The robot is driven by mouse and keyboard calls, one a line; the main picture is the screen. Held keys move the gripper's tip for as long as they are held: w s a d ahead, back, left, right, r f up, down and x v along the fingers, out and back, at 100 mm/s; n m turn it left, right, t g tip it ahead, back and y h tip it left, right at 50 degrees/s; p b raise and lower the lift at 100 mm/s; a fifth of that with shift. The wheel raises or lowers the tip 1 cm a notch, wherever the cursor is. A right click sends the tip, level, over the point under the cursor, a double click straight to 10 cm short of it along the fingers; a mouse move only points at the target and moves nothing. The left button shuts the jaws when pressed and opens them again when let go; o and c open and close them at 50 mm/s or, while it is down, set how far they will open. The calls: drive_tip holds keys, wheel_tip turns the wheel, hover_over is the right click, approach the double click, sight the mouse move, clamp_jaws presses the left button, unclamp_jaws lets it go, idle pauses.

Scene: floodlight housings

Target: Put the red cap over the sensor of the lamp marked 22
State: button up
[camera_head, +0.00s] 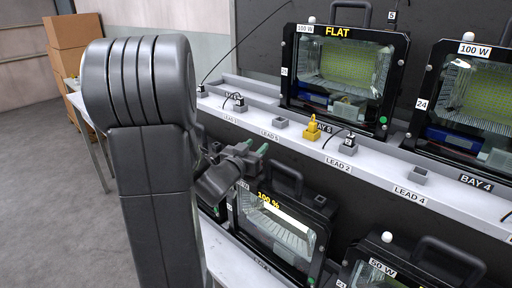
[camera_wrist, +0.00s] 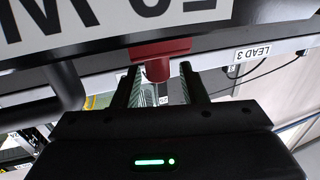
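The red cap (camera_wrist: 160,60) is in the wrist view, straight ahead of my fingertips, with its narrow end toward me. My gripper (camera_wrist: 159,84) is open, with one finger on each side of that narrow end and a gap showing between them. The cap sits close beside a lamp's upside-down label (camera_wrist: 130,15) that seems to read 50 W. What lies under the cap is hidden. In the head view my gripper (camera_head: 255,158) is above the lower left lamp (camera_head: 280,228), which shows "100 %". I cannot read a 22 on any lamp, and the cap does not show there.
Lamps marked 100 W stand on the upper level, one reading FLAT (camera_head: 342,75) and one tagged 24 (camera_head: 470,100). A white-knobbed 50 W lamp (camera_head: 410,265) is at lower right. The ledge (camera_head: 375,178) carries lead sockets and a yellow plug (camera_head: 312,128). Boxes (camera_head: 72,45) stand back left.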

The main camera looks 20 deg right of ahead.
drive_tip(key=v, duration=1.1)
drive_tip(key=shift+s, duration=0.15)
drive_tip(key=x, duration=0.8)
drive_tip(key=f+b+x, duration=0.1)
drive_tip(key=x, duration=0.3)
drive_tip(key=shift+f, duration=0.3)
drive_tip(key=shift+a+r, duration=0.1)
drive_tip(key=shift+r, duration=0.25)
